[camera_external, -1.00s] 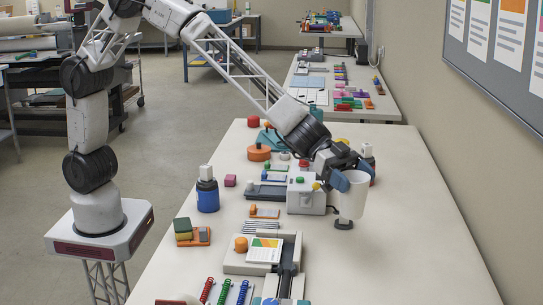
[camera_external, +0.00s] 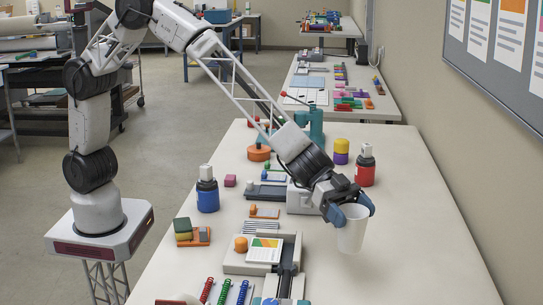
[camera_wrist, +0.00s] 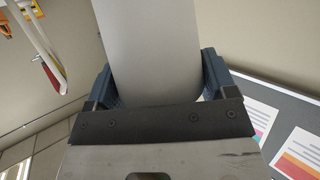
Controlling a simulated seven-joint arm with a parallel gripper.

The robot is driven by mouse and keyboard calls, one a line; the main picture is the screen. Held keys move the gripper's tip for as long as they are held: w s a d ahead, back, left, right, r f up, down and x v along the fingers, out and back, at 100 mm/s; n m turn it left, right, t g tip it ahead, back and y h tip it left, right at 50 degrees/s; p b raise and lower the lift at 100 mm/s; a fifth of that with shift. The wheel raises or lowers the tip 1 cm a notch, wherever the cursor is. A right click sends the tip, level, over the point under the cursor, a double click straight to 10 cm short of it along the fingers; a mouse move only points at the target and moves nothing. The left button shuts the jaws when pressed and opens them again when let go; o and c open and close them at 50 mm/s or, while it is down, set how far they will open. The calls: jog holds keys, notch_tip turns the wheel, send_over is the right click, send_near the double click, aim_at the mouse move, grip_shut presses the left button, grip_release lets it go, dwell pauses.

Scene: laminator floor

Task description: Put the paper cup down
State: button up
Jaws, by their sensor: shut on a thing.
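The white paper cup (camera_external: 352,232) is upright over the right part of the white table (camera_external: 415,270). My gripper (camera_external: 350,208) is shut on the cup near its rim, with a blue fingertip on each side. I cannot tell whether the cup's base touches the table. In the wrist view the pale cup wall (camera_wrist: 150,45) fills the space between the two blue fingers of my gripper (camera_wrist: 160,82), and the cup's base is not visible there.
A red bottle (camera_external: 365,170) and a yellow-and-purple cylinder (camera_external: 341,152) stand behind the cup. A grey machine (camera_external: 303,200) is to its left, partly behind my arm. A laminator-like device (camera_external: 285,262) lies front left. The table right of and before the cup is clear.

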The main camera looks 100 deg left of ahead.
aim_at(349, 249)
jog(key=shift+f, duration=0.1)
jog(key=shift+f, duration=3.05)
jog(key=shift+f, duration=1.85)
jog(key=shift+f, duration=0.15)
jog(key=o, duration=0.8)
jog(key=shift+a+r, duration=0.1)
jog(key=shift+r, duration=0.1)
jog(key=shift+v, duration=5.95)
